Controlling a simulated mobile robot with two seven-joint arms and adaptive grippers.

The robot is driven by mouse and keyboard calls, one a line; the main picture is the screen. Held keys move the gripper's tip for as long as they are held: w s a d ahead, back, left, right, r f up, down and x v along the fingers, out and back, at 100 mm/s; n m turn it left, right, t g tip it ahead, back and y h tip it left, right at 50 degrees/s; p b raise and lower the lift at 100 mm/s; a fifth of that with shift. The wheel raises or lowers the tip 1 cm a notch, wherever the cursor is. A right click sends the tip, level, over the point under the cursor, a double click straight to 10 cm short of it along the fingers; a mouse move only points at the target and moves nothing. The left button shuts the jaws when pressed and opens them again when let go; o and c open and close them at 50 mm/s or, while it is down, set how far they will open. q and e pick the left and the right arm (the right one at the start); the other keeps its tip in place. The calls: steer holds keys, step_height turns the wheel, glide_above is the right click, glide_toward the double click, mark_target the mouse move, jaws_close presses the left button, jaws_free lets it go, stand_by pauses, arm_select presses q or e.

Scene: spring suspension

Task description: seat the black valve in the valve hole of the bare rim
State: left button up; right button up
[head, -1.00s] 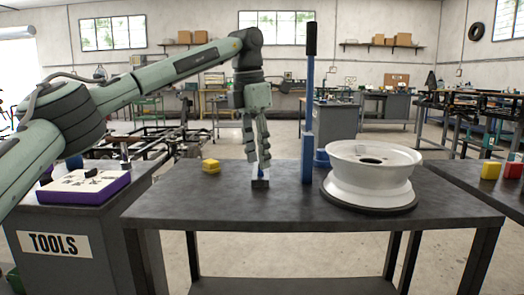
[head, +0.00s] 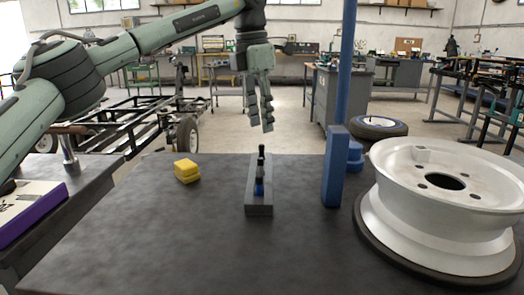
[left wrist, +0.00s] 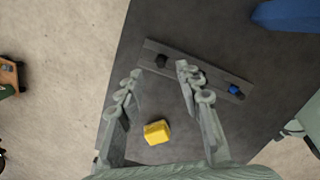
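The black valve (head: 262,158) stands upright in a dark grey holder bar (head: 259,210), behind a blue piece (head: 259,188). The left wrist view shows the black valve (left wrist: 161,61) and the blue piece (left wrist: 234,89) at opposite ends of the bar. My left gripper (head: 261,124) is open and empty, pointing down above and beyond the holder. In the left wrist view its fingers (left wrist: 154,76) are apart, with the valve seen between them. The bare white rim (head: 440,215) lies flat at the right; I cannot make out its valve hole. My right gripper is not in view.
A blue post (head: 333,170) stands between holder and rim. The rim rests on a black ring (head: 385,255). A purple-edged box (head: 35,222) sits on the left cabinet. The front middle table is clear.

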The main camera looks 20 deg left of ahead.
mark_target(262, 145)
arm_select(q)
steer(key=shift+s+d+f, duration=0.1)
steer(key=shift+s+f, duration=0.05)
steer(key=shift+f, duration=0.8)
steer(key=f, duration=0.5)
steer(key=shift+w+f, duration=0.1)
steer(key=shift+w, duration=0.15)
steer(key=shift+c, duration=0.6)
jaws_close()
